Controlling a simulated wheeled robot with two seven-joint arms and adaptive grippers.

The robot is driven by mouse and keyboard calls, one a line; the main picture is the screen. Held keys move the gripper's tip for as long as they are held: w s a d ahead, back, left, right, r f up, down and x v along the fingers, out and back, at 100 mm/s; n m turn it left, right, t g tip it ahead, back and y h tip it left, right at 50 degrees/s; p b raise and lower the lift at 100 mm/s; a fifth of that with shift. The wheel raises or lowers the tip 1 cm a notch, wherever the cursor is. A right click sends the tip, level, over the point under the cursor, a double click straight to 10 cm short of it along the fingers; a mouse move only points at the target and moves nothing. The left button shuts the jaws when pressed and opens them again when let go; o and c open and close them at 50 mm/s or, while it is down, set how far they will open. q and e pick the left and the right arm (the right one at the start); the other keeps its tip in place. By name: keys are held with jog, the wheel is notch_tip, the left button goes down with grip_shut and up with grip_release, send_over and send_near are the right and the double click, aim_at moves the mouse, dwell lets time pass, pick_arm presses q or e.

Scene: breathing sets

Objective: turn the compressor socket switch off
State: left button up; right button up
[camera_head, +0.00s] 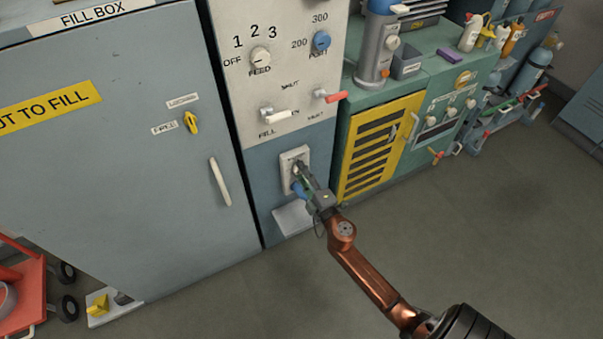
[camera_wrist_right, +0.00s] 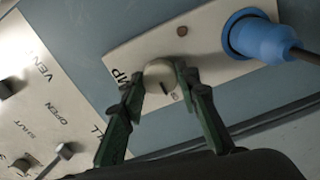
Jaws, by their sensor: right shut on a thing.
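The compressor socket is a pale plate (camera_head: 294,154) on the blue-grey wall panel, below the control panel. In the right wrist view the plate (camera_wrist_right: 130,60) carries partly hidden lettering ending in "MP" and a small round brown spot. A round pale switch knob (camera_wrist_right: 159,74) sits on it. A blue plug (camera_wrist_right: 256,36) with a dark cable is in the socket beside the knob; it also shows in the head view (camera_head: 298,190). My right gripper (camera_head: 298,170) is at the plate, its green fingers (camera_wrist_right: 160,78) shut on the knob from both sides. The knob's exact setting is unclear. My left gripper is out of view.
Above is a control panel (camera_head: 280,85) with a feed knob (camera_head: 260,56), a blue knob (camera_head: 321,41) and two levers. Left is the fill box door (camera_head: 110,150) with a handle (camera_head: 220,182). Right is a green cabinet (camera_head: 398,130) with a yellow grille. The floor in front is largely clear.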

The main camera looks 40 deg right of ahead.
jog(key=o, duration=1.2)
jog(key=shift+c, duration=0.2)
jog(key=v, duration=1.2)
jog(key=shift+f, duration=0.1)
